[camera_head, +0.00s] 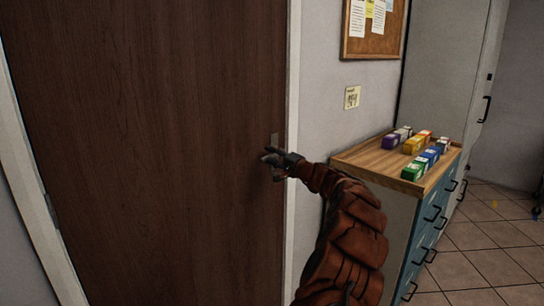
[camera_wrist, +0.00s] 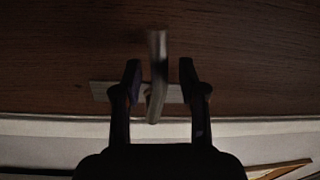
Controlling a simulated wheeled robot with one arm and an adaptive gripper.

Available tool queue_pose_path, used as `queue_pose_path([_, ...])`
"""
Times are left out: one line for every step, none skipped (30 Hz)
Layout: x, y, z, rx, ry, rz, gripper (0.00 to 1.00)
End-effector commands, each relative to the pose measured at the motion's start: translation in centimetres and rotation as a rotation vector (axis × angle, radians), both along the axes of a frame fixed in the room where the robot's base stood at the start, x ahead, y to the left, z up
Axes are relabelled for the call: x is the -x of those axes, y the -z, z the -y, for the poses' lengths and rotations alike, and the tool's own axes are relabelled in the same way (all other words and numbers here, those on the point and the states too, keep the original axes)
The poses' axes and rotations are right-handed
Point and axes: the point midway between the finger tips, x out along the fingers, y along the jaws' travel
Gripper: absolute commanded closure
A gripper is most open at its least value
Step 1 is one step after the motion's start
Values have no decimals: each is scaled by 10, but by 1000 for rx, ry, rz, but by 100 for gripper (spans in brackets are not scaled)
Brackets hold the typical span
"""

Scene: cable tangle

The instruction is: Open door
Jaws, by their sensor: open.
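The dark brown wooden door (camera_head: 150,130) fills the left of the head view and appears shut in its white frame. It also spans the top of the wrist view (camera_wrist: 60,50). Part of a metal handle plate (camera_head: 275,139) shows at the door's right edge, just above my gripper (camera_head: 275,160), which hides the lever. In the wrist view the metal lever handle (camera_wrist: 157,80) stands in front of its plate. The lever lies between the two spread fingers of my gripper (camera_wrist: 160,72), with a gap visible on each side.
A cabinet (camera_head: 405,230) with a wooden top and blue drawers stands right of the door, close to my arm. Several coloured boxes (camera_head: 414,144) lie on it. A corkboard (camera_head: 374,30) and a switch plate (camera_head: 352,97) are on the wall. Tiled floor (camera_head: 480,240) is open at right.

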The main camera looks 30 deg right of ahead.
Motion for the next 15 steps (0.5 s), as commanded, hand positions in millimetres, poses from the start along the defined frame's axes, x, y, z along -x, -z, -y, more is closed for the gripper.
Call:
queue_pose_path([-1,0,-1,0,-1,0,58])
queue_pose_path([-1,0,-1,0,-1,0,58])
queue_pose_path([-1,0,-1,0,-1,0,58])
queue_pose_path([-1,0,-1,0,-1,0,58])
queue_pose_path([-1,0,-1,-1,-1,0,58])
queue_pose_path([-1,0,-1,-1,-1,0,58])
queue_pose_path([-1,0,-1,-1,-1,0,58])
queue_pose_path([-1,0,-1,-1,0,0,58])
queue_pose_path([-1,0,-1,-1,0,0,59])
queue_pose_path([-1,0,-1,-1,0,0,62])
queue_pose_path([-1,0,-1,-1,0,0,66])
queue_pose_path([-1,0,0,-1,0,0,70])
queue_pose_path([-1,0,0,-1,0,0,73])
queue_pose_path([-1,0,0,-1,0,0,76])
queue_pose_path([-1,0,0,-1,0,0,80])
